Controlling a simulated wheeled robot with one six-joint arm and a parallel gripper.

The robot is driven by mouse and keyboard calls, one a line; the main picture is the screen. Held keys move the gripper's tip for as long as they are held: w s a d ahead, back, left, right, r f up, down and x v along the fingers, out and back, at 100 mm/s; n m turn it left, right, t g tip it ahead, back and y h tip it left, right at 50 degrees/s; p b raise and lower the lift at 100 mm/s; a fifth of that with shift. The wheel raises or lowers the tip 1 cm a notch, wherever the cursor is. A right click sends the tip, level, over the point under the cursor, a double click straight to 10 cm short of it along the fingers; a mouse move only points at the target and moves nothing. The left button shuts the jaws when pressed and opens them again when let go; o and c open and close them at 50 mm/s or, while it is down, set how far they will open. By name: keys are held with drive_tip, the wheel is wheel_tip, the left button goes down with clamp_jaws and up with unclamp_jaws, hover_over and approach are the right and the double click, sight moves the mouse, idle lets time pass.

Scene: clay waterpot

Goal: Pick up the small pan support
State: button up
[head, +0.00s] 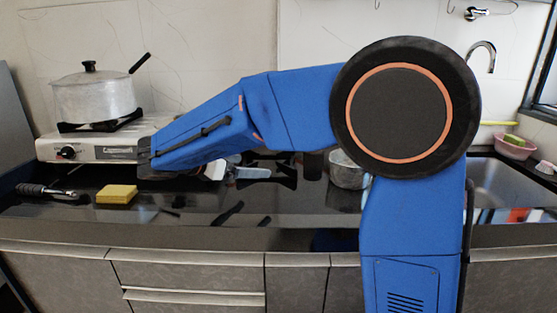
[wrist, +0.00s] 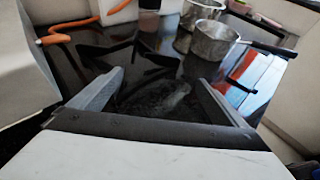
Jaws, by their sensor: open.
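A black pan support (head: 285,172) appears on the dark counter to the right of the stove in the head view; my arm hides part of that area. In the wrist view dark bars that look like the support (wrist: 152,62) lie beyond my fingertips, hard to tell from the glossy black counter and its reflections. My gripper (wrist: 159,78) is open, its two grey fingers spread apart with nothing seen held between them. In the head view my gripper (head: 238,172) is low over the counter, left of the support and mostly behind my arm.
A lidded pot (head: 95,98) stands on the white stove (head: 85,145) at the left. A yellow sponge (head: 117,194) lies in front of it. Metal pots (wrist: 212,42) stand beyond the support. An orange hose (wrist: 72,28) runs at upper left. The sink (head: 500,185) is at the right.

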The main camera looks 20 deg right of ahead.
approach(286, 167)
drive_tip(key=x, duration=0.5)
drive_tip(key=shift+w+a+f, duration=0.25)
drive_tip(key=shift+w+f, duration=0.1)
drive_tip(key=shift+s+d+x, duration=0.1)
drive_tip(key=shift+s+x, duration=0.05)
drive_tip(key=shift+x, duration=1)
drive_tip(key=shift+s+d+x, duration=0.15)
drive_tip(key=shift+s+x, duration=0.05)
drive_tip(key=shift+x, duration=0.95)
drive_tip(key=shift+w+d, duration=0.25)
drive_tip(key=shift+d, duration=0.05)
drive_tip(key=shift+c, duration=0.6)
drive_tip(key=c, duration=1.4)
drive_tip(key=shift+r, duration=0.1)
drive_tip(key=shift+c, duration=0.2)
